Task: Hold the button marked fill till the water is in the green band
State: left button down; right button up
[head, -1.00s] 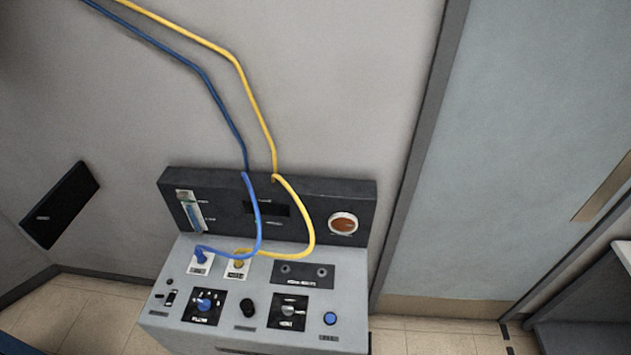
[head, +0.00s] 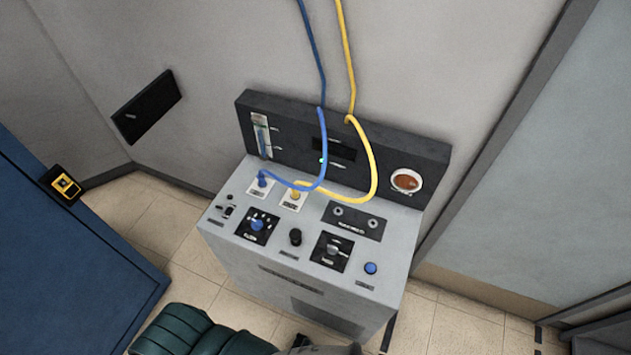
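The grey control console (head: 300,275) stands against the wall. A blue push button (head: 370,268) is at its right front; the label below it is too small to read. A narrow level tube (head: 260,135) is on the left of the dark back panel (head: 290,140). The tube is pale with some green near the top and bluish lower down; I cannot tell the exact water level. Neither of my grippers is clearly in view, and nothing touches the button.
A blue hose (head: 323,100) and a yellow hose (head: 365,140) loop down to the console top. Knobs, a red-brown round dial (head: 406,181) and a small green light (head: 322,160) also show. A blue cabinet (head: 60,270) is at left; a dark green padded object (head: 200,335) is below.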

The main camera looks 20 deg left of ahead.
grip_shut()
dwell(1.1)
